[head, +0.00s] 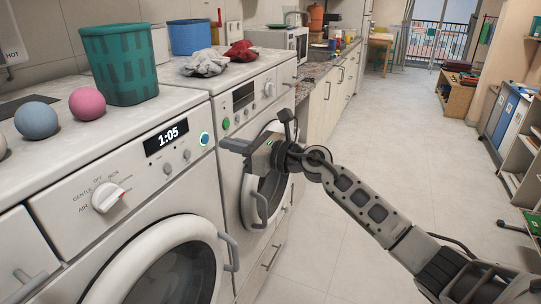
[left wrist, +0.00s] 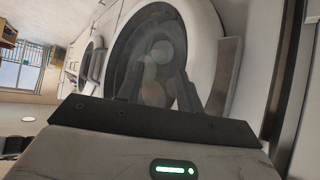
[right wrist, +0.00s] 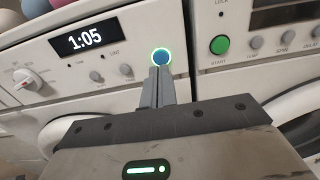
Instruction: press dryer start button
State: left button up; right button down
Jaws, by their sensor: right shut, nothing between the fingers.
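The near white machine (head: 130,196) has a display reading 1:05 (head: 167,140), a dial (head: 108,197) and a blue round button (head: 205,139) with a lit ring. The button also shows in the right wrist view (right wrist: 161,57), just beyond my fingertips. My right gripper (right wrist: 159,72) is shut and empty, pointing at this button; I cannot tell whether it touches. In the head view the right gripper (head: 222,143) is right of the button. My left gripper (left wrist: 158,82) is open and empty, facing a round glass door (left wrist: 150,50); it is outside the head view.
A second white machine (head: 255,100) stands beyond, with a green START button (right wrist: 220,45). On top are a teal basket (head: 119,62), pink ball (head: 87,103), blue ball (head: 36,120), cloths (head: 206,64) and a blue bin (head: 190,37). The floor (head: 400,140) on the right is mostly clear.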

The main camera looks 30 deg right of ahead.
jog(key=b+v, duration=0.2)
jog(key=v, duration=0.7)
jog(key=shift+f, duration=0.15)
jog(key=shift+w, duration=0.1)
jog(key=s+a+f+n+g+h, duration=0.1)
jog(key=s+a+f+n+h, duration=0.1)
jog(key=s+f+n, duration=0.6)
jog(key=s+a+f+n+g+h, duration=0.1)
jog(key=s+a+f+n+h, duration=0.2)
jog(key=s+a+f+n, duration=0.2)
jog(key=s+a+f+n+g+h, duration=0.1)
jog(key=s+a+f+n+h, duration=0.2)
jog(key=s+f+n, duration=0.8)
notch_tip(320, 180, down, 7)
jog(key=a+n, duration=0.1)
jog(key=n, duration=0.5)
jog(key=shift+s+n, duration=0.3)
jog(key=shift+s, duration=0.05)
jog(key=shift+r, duration=0.1)
